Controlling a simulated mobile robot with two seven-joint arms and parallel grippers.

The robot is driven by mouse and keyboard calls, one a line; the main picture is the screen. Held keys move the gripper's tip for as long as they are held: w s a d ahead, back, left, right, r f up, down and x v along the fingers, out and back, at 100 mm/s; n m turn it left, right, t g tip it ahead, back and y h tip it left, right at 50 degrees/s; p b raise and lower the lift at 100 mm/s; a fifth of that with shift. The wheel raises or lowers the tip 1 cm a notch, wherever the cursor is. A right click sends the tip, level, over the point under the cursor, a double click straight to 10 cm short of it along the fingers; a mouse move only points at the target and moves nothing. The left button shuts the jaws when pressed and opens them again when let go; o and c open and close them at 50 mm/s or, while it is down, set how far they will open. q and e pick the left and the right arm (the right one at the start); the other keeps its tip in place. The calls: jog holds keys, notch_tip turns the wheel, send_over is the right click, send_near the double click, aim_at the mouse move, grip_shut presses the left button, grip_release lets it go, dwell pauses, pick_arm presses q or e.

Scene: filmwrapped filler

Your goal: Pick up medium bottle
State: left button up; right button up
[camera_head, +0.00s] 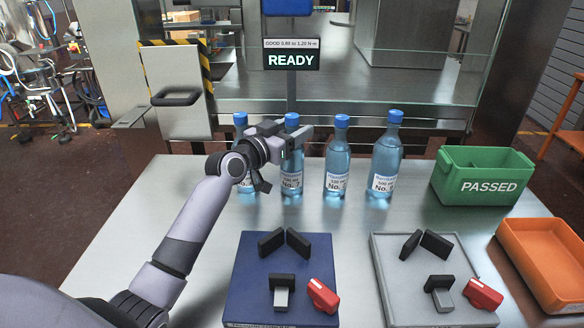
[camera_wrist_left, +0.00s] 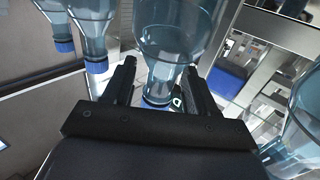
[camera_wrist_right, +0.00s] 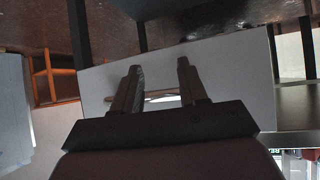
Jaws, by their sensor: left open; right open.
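Several clear water bottles with blue caps stand upright in a row at the table's back. From the left they are the first bottle (camera_head: 241,120), second bottle (camera_head: 291,186), third bottle (camera_head: 338,162) and larger rightmost bottle (camera_head: 385,160). Which counts as medium is unclear. My left gripper (camera_head: 296,140) is open at the second bottle's upper part and hides some of it and the first. In the left wrist view, a bottle (camera_wrist_left: 168,35) has its neck and cap between or just beyond the open fingers; contact is unclear. My right gripper (camera_wrist_right: 158,80) is open and empty.
A blue fixture board (camera_head: 245,260) and grey fixture board (camera_head: 385,265), with black blocks and red pieces, lie in front. A green PASSED bin (camera_head: 485,187) and orange tray (camera_head: 545,265) are at right. A READY display (camera_head: 291,60) stands behind.

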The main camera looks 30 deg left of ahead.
pick_arm(q)
grip_shut()
jog(key=shift+r, duration=0.15)
